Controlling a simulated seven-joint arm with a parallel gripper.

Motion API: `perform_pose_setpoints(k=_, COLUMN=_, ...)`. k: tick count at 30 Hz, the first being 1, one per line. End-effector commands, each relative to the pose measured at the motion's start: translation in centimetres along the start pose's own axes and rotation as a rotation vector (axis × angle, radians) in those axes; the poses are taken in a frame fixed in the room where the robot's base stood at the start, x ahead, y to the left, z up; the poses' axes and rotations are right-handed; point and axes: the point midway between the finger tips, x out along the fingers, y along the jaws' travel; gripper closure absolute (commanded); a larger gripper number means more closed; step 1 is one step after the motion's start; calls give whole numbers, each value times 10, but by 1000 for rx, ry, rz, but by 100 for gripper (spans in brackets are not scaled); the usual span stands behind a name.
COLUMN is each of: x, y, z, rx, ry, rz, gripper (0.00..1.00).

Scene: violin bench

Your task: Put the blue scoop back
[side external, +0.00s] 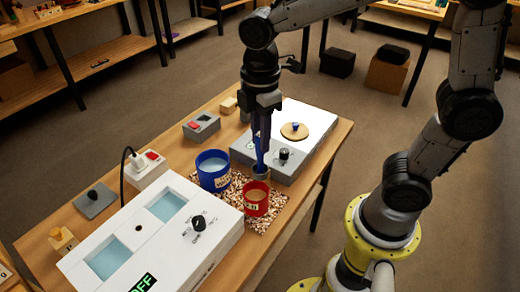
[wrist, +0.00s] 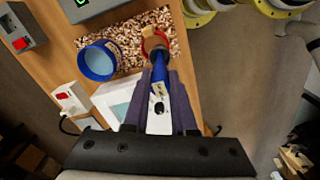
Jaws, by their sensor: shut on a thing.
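My gripper (side external: 262,128) points down over the bench and is shut on the blue scoop (side external: 259,153). The scoop's blue handle also shows between the fingers in the wrist view (wrist: 158,74). Its small grey bowl hangs downward by the far rim of the red pot (side external: 256,199); I cannot tell whether they touch.
Both pots stand on a mottled brown mat (side external: 233,199). A white box with a display reading OFF (side external: 125,235) fills the bench front. A grey and white unit (side external: 285,150) with a knob and wooden disc stands behind. A red-switched box (side external: 202,127) sits at back left.

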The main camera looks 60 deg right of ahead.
Motion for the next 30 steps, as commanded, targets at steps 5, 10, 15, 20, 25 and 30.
perform_pose_setpoints(k=5, x=-7, y=5, z=-4, rx=-40, ry=2, rz=3, gripper=100)
perform_pose_setpoints(k=10, x=-20, y=41, z=-17, rx=-77, ry=0, rz=-1, gripper=100)
perform_pose_setpoints(k=15, x=-22, y=90, z=-23, rx=-75, ry=-1, rz=-2, gripper=100)
perform_pose_setpoints(k=20, x=-14, y=127, z=-20, rx=-50, ry=-1, rz=-3, gripper=100)
perform_pose_setpoints(k=25, x=-1, y=148, z=-13, rx=-12, ry=-1, rz=-3, gripper=100)
perform_pose_setpoints(k=30, x=12, y=164, z=-15, rx=1, ry=0, rz=-2, gripper=100)
